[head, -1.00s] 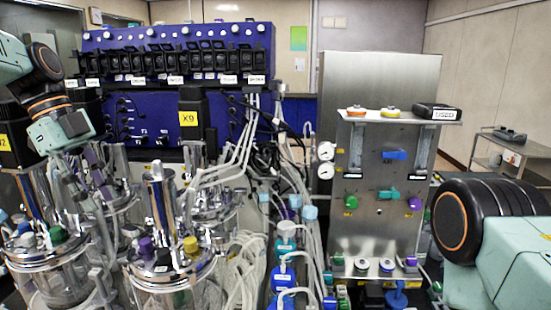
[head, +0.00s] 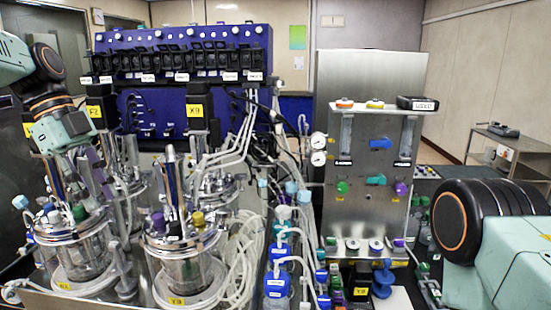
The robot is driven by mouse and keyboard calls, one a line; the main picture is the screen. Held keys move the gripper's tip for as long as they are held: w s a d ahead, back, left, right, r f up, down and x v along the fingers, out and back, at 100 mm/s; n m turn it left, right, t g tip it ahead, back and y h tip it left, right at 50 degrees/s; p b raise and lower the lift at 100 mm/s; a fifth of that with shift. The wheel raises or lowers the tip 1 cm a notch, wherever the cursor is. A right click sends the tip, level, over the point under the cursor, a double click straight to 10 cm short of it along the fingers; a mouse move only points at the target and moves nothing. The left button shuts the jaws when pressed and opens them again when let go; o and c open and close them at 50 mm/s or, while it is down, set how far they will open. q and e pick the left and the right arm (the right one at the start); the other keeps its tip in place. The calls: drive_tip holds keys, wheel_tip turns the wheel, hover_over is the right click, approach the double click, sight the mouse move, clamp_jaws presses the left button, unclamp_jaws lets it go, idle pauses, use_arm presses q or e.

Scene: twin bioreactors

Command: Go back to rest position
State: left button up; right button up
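My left arm comes in from the left, and its gripper (head: 97,180) hangs down in front of the left bioreactor (head: 75,250). Its fingers blend into the metal tubes behind, so I cannot tell whether they are open or shut, or whether they touch anything. The second bioreactor (head: 183,265), a glass vessel with a steel lid and a purple and a yellow-green cap, stands to its right. My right arm fills the lower right, with its black joint and teal link. Its gripper is out of the picture.
A blue pump rack (head: 180,55) stands behind the vessels. A steel gas panel (head: 362,215) with valves and gauges is right of centre. White hoses (head: 240,250) and blue-capped bottles (head: 277,280) crowd the middle. A trolley (head: 515,150) stands far right.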

use_arm(q)
drive_tip(key=s+d+f+n+y, duration=0.1)
drive_tip(key=s+d+f+n, duration=0.2)
drive_tip(key=f, duration=0.8)
drive_tip(key=s+d+f+n+y, duration=0.15)
drive_tip(key=f+n, duration=0.25)
drive_tip(key=f, duration=0.7)
drive_tip(key=s+d+f+n, duration=0.1)
drive_tip(key=s+f+n, duration=0.25)
drive_tip(key=f, duration=0.75)
drive_tip(key=s+d+f+n+t+y, duration=0.1)
drive_tip(key=s+f+n, duration=0.5)
drive_tip(key=s, duration=0.7)
drive_tip(key=s+d+f+n+y, duration=0.1)
drive_tip(key=s+f+n, duration=0.4)
drive_tip(key=s, duration=0.8)
wheel_tip(320, 180, down, 25)
drive_tip(key=b, duration=2.5)
drive_tip(key=shift+w, duration=0.2)
use_arm(e)
wheel_tip(320, 180, down, 25)
drive_tip(key=shift+s+a, duration=0.15)
drive_tip(key=shift+a, duration=0.05)
use_arm(q)
drive_tip(key=shift+f, duration=0.1)
use_arm(e)
drive_tip(key=shift+f, duration=0.1)
